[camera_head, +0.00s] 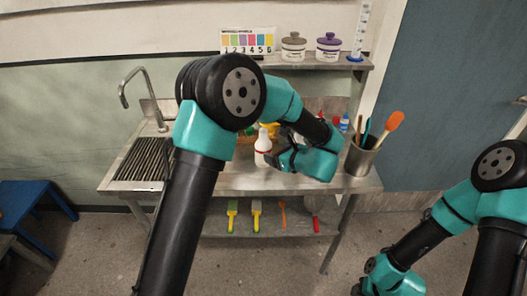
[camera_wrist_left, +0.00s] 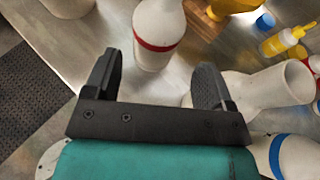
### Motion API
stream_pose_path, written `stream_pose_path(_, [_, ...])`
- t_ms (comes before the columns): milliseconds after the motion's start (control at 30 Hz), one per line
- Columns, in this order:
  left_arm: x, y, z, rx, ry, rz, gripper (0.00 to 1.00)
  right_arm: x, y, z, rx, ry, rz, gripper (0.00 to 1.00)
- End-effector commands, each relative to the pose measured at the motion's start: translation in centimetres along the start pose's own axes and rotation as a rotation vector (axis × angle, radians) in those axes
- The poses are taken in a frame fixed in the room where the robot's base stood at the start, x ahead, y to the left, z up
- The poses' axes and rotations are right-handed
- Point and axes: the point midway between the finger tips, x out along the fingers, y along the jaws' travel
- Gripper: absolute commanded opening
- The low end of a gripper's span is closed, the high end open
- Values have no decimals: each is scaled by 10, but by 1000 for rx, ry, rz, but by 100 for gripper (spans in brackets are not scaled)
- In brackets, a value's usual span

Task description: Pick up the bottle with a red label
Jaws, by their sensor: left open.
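A white bottle with a red band (camera_wrist_left: 158,42) stands on the metal bench in the left wrist view. Its top is cut off by the picture edge. My left gripper (camera_wrist_left: 158,72) is open, with its fingers on either side of the space in front of this bottle and nothing between them. In the head view the white bottle (camera_head: 263,146) shows just left of my left wrist, with a little red near its base. My left arm hides part of the bench there. My right arm is at the lower right, and its gripper is outside the picture.
Close by are a white vessel (camera_wrist_left: 262,88), a blue-banded bottle (camera_wrist_left: 292,157) and a yellow bottle (camera_wrist_left: 282,42). The steel bench (camera_head: 240,182) has a sink with a tap (camera_head: 150,90) at left.

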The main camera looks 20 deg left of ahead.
Motion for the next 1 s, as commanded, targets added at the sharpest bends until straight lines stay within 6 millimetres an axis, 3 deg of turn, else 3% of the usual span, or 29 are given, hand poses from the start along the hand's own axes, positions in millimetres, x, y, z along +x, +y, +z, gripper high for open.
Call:
stream_pose_path(133, [11,0,0,0,1,0,77,0,0,0,0,0,0,43])
stream_pose_path(533, [16,0,0,0,0,1,77,0,0,0,0,0,0,43])
stream_pose_path(900, [59,4,2,-1,0,2,77,0,0,0,0,0,0,43])
stream_pose_path(1000, [64,3,2,0,0,0,77,0,0,0,0,0,0,43])
